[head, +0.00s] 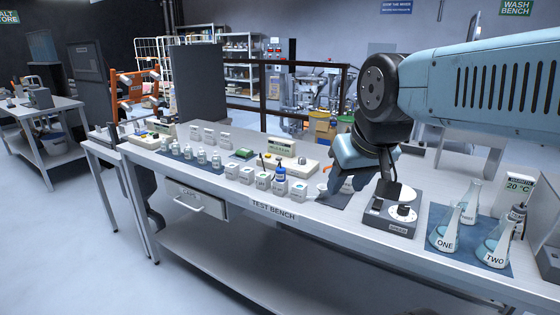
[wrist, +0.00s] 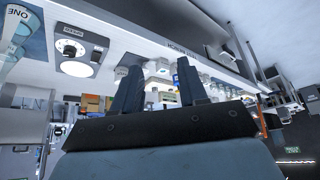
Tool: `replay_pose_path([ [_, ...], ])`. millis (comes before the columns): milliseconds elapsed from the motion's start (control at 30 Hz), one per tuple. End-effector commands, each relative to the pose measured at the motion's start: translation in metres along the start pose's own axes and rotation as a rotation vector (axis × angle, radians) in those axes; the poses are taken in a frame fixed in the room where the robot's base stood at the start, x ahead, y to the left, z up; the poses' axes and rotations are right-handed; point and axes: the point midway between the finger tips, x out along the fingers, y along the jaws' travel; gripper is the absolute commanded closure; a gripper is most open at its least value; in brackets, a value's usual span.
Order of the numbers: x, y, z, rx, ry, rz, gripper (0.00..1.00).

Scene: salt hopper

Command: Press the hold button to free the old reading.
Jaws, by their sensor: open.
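A beige bench meter (head: 292,164) stands on the test bench (head: 255,210), with a lit green display (head: 281,146) behind or on it. Small round controls show on its top, but I cannot tell which is the hold button, and the digits are too small to read. My gripper (head: 343,182) is above the bench, to the right of the meter and left of the stirrer. In the wrist view my gripper (wrist: 158,80) shows two dark fingers apart with nothing between them.
A stirrer (head: 388,222) with a white plate and knob stands right of my gripper. Glass flasks ONE (head: 445,238) and TWO (head: 494,250) stand on a blue mat farther right. Several white lidded pots and a blue bottle (head: 280,180) stand along the front, left of my gripper.

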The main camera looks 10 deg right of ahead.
Motion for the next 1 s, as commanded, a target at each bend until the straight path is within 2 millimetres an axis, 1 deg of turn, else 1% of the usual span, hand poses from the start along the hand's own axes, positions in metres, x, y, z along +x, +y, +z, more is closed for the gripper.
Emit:
replay_pose_path([
  [267, 0.0, 0.0, 0.0, 0.0, 0.0, 0.0, 0.57],
  [367, 0.0, 0.0, 0.0, 0.0, 0.0, 0.0, 0.65],
  [733, 0.0, 0.0, 0.0, 0.0, 0.0, 0.0, 1.0],
  [1000, 0.0, 0.0, 0.0, 0.0, 0.0, 0.0, 1.0],
])
